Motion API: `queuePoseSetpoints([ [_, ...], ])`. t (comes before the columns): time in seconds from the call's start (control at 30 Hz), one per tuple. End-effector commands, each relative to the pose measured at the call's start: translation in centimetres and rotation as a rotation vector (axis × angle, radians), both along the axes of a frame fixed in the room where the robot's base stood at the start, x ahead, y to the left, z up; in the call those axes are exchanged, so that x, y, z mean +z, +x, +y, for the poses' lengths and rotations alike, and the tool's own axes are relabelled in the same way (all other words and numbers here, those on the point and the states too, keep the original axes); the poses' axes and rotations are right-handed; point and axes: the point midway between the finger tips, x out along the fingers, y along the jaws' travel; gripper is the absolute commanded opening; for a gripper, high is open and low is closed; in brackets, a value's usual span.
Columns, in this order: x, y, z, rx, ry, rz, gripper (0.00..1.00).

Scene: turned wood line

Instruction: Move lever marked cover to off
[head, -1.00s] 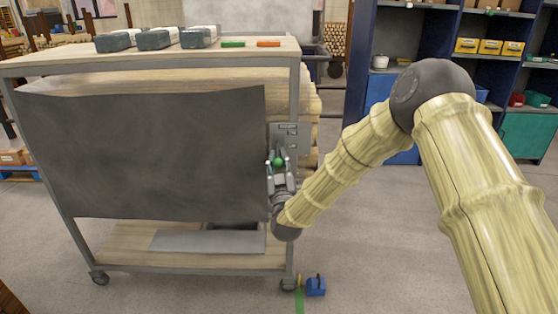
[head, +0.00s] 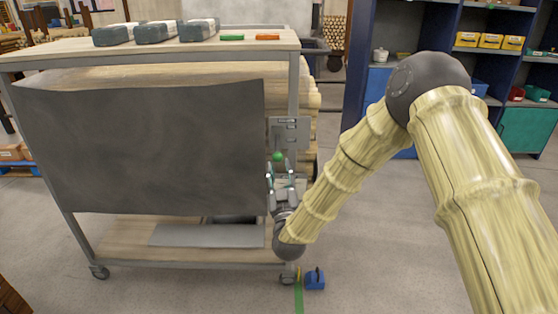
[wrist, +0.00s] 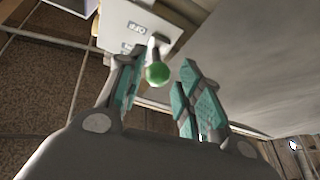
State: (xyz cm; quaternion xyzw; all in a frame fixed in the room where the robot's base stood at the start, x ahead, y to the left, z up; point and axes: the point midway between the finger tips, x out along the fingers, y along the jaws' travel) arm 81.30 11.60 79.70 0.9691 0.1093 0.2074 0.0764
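The lever has a green ball knob (head: 278,157) and sits at a grey plate (head: 290,132) on the right side of the cart. In the wrist view the knob (wrist: 158,73) is on a short pale stem, in front of the plate (wrist: 125,22), which has an "OFF" label and a second label I cannot read. My gripper (head: 280,169) is just below the knob in the head view. In the wrist view its teal-padded fingers (wrist: 158,85) stand apart, with the knob between or just beyond their tips. I see no grip on it. The cover marking is not readable.
A dark grey panel (head: 140,145) covers the cart's front, close left of my gripper. Grey blocks (head: 155,32) and green and orange pieces lie on the cart top. A blue object (head: 315,279) stands on the floor by the right wheel. Floor to the right is open.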

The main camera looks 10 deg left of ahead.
Motion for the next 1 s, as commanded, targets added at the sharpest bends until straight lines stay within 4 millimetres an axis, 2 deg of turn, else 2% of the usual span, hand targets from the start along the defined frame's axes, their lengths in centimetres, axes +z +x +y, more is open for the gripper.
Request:
queuePoseSetpoints([
  [0.1,-0.9,-1.9,-0.4,0.001,-0.001,0.003,0.35],
  [0.3,-1.8,-3.9,-1.0,0.001,-0.001,0.002,0.35],
  [0.73,-2.0,-4.7,-1.3,0.000,0.000,0.000,0.35],
  [0.9,-1.5,-4.1,-1.6,0.012,0.018,0.026,0.04],
  [0.93,-1.3,-3.9,-1.8,0.019,0.028,0.041,0.00],
  [1.0,-0.8,-3.1,-2.2,0.045,0.059,0.090,0.00],
])
